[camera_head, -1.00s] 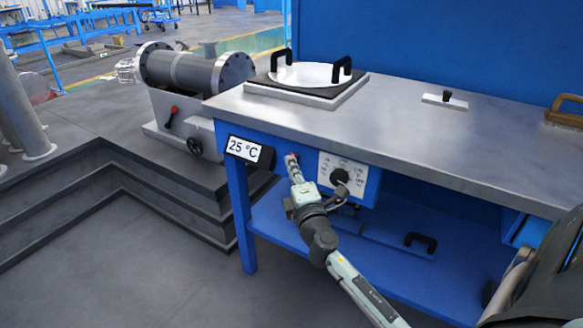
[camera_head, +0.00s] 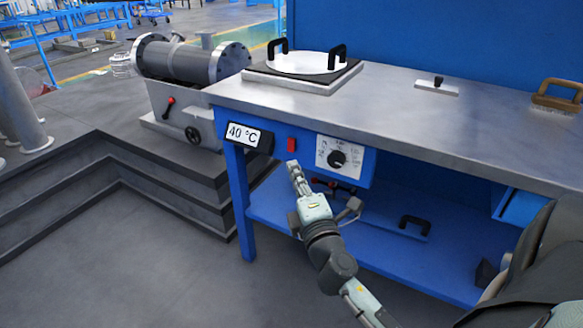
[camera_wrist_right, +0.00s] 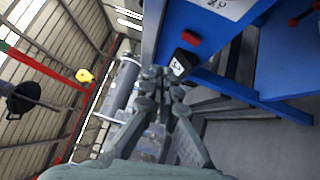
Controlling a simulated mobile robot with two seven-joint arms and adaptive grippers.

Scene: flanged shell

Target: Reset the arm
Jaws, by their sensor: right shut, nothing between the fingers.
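My right gripper (camera_head: 292,167) is shut and empty. In the head view it is just below and in front of the red switch (camera_head: 292,145) on the blue bench front, apart from it. In the right wrist view its fingers (camera_wrist_right: 165,78) are together, with the red switch (camera_wrist_right: 191,38) above and to their right. The display (camera_head: 248,136) left of the switch reads 40 °C. My left gripper is not in view.
The dial panel (camera_head: 338,158) is right of the switch. The steel benchtop (camera_head: 400,115) carries a lidded round plate (camera_head: 304,63) with two black handles. A flanged shell (camera_head: 190,62) stands behind left. The floor at front left is clear.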

